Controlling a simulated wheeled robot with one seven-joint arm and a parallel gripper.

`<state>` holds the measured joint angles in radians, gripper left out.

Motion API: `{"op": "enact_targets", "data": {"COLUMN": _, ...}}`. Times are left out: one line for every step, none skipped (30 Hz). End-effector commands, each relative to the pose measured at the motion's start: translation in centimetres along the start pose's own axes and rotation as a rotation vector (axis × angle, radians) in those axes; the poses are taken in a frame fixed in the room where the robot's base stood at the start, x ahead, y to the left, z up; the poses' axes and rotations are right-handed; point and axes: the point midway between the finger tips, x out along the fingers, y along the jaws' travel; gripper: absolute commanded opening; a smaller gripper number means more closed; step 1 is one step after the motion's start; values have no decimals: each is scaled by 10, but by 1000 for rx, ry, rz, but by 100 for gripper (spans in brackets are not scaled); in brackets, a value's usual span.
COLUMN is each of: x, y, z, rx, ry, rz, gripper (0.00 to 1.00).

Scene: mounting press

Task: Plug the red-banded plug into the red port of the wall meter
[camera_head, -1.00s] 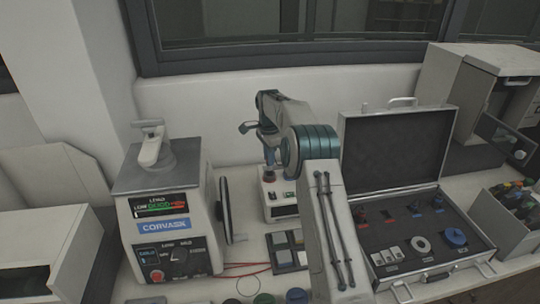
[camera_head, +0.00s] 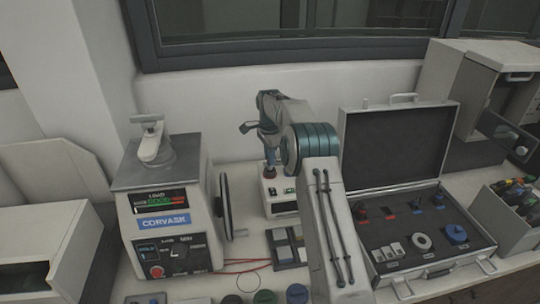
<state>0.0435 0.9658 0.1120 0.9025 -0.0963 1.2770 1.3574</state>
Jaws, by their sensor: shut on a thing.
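My gripper (camera_head: 269,158) is small and dark at the far end of my arm. It points down over a white box with a small green display (camera_head: 283,197), which may be the meter. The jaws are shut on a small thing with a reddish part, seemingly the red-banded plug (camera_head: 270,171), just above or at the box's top. I cannot tell whether it touches the box. No red port can be made out. Small red and blue pieces (camera_head: 390,213) stand in the open case (camera_head: 476,226) on the right.
A CORVASK machine (camera_head: 165,222) with a red button stands left of the box. Grey pads in a tray (camera_head: 287,247) and round coloured discs (camera_head: 264,297) lie in front. The case's raised lid (camera_head: 395,148) stands right of my arm. A bin of bottles (camera_head: 505,211) is far right.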

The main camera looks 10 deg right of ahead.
Motion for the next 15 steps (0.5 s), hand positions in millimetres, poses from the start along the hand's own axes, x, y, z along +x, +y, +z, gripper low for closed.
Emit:
{"op": "enact_targets", "data": {"x": 0, "y": 0, "z": 0, "rx": 0, "ry": 0, "rz": 0, "gripper": 2}}
{"op": "enact_targets", "data": {"x": 0, "y": 0, "z": 0, "rx": 0, "ry": 0, "rz": 0, "gripper": 2}}
{"op": "enact_targets", "data": {"x": 0, "y": 0, "z": 0, "rx": 0, "ry": 0, "rz": 0, "gripper": 2}}
{"op": "enact_targets", "data": {"x": 0, "y": 0, "z": 0, "rx": 0, "ry": 0, "rz": 0, "gripper": 2}}
{"op": "enact_targets", "data": {"x": 0, "y": 0, "z": 0, "rx": 0, "ry": 0, "rz": 0, "gripper": 2}}
{"op": "enact_targets", "data": {"x": 0, "y": 0, "z": 0, "rx": 0, "ry": 0, "rz": 0, "gripper": 2}}
{"op": "enact_targets", "data": {"x": 0, "y": 0, "z": 0, "rx": 0, "ry": 0, "rz": 0, "gripper": 2}}
{"op": "enact_targets", "data": {"x": 1, "y": 0, "z": 0, "rx": 0, "ry": 0, "rz": 0, "gripper": 2}}
{"op": "enact_targets", "data": {"x": 1, "y": 0, "z": 0, "rx": 0, "ry": 0, "rz": 0, "gripper": 2}}
{"op": "enact_targets", "data": {"x": 2, "y": 0, "z": 0, "rx": 0, "ry": 0, "rz": 0, "gripper": 2}}
{"op": "enact_targets", "data": {"x": 3, "y": 0, "z": 0, "rx": 0, "ry": 0, "rz": 0, "gripper": 2}}
{"op": "enact_targets", "data": {"x": 4, "y": 0, "z": 0, "rx": 0, "ry": 0, "rz": 0, "gripper": 2}}
{"op": "enact_targets", "data": {"x": 5, "y": 0, "z": 0, "rx": 0, "ry": 0, "rz": 0, "gripper": 2}}
{"op": "enact_targets", "data": {"x": 6, "y": 0, "z": 0, "rx": 0, "ry": 0, "rz": 0, "gripper": 2}}
{"op": "enact_targets", "data": {"x": 7, "y": 0, "z": 0, "rx": 0, "ry": 0, "rz": 0, "gripper": 2}}
